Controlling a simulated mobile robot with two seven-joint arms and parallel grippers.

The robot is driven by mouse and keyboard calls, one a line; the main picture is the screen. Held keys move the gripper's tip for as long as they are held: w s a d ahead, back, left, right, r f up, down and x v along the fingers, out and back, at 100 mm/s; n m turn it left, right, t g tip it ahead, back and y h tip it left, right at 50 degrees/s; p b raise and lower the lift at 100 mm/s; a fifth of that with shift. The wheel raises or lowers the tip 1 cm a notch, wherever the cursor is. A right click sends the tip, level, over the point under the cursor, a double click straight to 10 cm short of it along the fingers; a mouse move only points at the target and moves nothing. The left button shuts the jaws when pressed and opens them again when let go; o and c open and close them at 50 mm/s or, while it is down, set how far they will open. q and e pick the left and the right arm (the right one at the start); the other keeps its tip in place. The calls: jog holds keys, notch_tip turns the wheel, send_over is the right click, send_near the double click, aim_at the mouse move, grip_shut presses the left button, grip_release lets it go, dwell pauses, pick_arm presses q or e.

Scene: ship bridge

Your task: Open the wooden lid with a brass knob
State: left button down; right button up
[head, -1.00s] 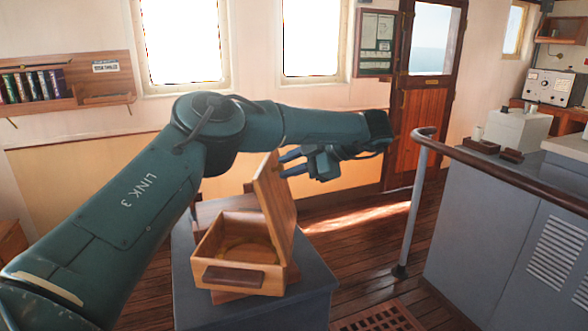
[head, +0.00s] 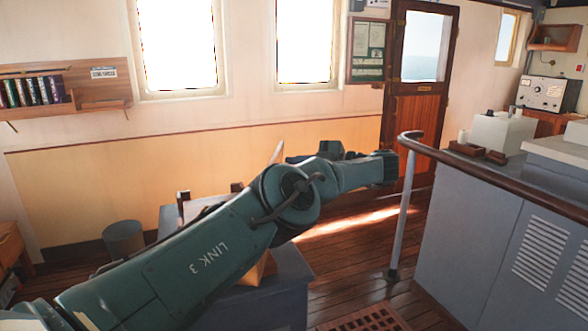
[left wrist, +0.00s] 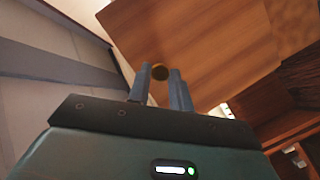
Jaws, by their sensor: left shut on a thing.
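The wooden lid (left wrist: 200,40) fills much of the left wrist view. Its brass knob (left wrist: 159,72) shows between the fingertips of my left gripper (left wrist: 160,76), which is shut on it. In the head view only a thin upper part of the lid (head: 277,152) shows above my left arm, raised and tilted. The wooden box (head: 257,271) is mostly hidden behind that arm; a small part of its front shows below it. My left fingers are hidden in the head view. My right gripper is not in view.
The box stands on a grey stand (head: 285,285). A grey bin (head: 124,240) stands on the floor to the left. A handrail (head: 480,172) and grey console (head: 490,240) are on the right. Open plank floor lies between stand and rail.

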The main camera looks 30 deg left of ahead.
pick_arm(q)
jog(key=shift+w+d+f, duration=0.15)
jog(key=shift+d, duration=0.1)
dwell(0.3)
jog(key=c, duration=1.3)
grip_release()
